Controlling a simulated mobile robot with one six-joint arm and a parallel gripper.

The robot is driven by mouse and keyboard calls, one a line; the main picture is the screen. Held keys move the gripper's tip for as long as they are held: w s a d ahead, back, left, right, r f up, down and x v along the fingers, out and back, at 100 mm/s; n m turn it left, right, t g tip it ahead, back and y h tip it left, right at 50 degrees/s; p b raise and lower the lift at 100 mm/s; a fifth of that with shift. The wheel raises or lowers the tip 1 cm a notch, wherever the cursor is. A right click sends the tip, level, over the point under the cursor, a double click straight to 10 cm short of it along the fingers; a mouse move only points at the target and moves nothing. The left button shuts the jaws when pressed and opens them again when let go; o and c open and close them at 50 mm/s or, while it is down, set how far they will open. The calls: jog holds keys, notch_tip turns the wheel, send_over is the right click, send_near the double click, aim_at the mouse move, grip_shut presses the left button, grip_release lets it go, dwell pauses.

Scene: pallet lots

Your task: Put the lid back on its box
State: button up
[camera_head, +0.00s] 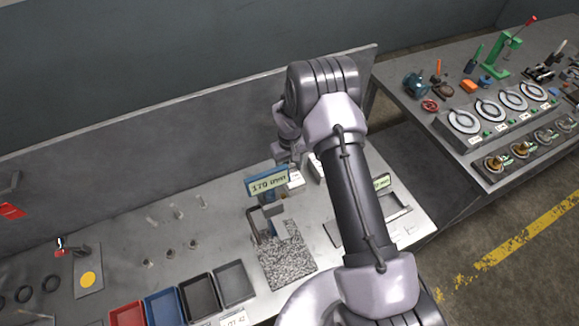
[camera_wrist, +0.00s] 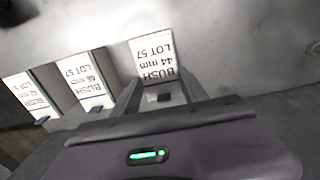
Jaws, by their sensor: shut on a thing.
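In the wrist view, my gripper (camera_wrist: 160,92) has its two fingers on either side of a small dark tab at the near end of a white-labelled piece (camera_wrist: 152,60), which reads BUSH 44 mm LOT 57. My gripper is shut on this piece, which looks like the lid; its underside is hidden. Two similar labelled pieces lie to the left: one reading BUSH 46 mm LOT 57 (camera_wrist: 87,85) and one less legible (camera_wrist: 30,95). In the head view my arm hides most of the gripper, and white labelled boxes (camera_head: 296,180) show only partly beside it. I cannot tell which box is open.
A gauge with a 170 display (camera_head: 268,183) stands close in front of the labelled boxes. Red (camera_head: 127,314), blue (camera_head: 164,308) and dark trays line the bench front. The grey back panel (camera_head: 150,125) runs behind. Another bench (camera_head: 480,165) with dials stands right.

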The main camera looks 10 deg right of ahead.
jog(key=o, duration=1.3)
jog(key=shift+f, duration=0.15)
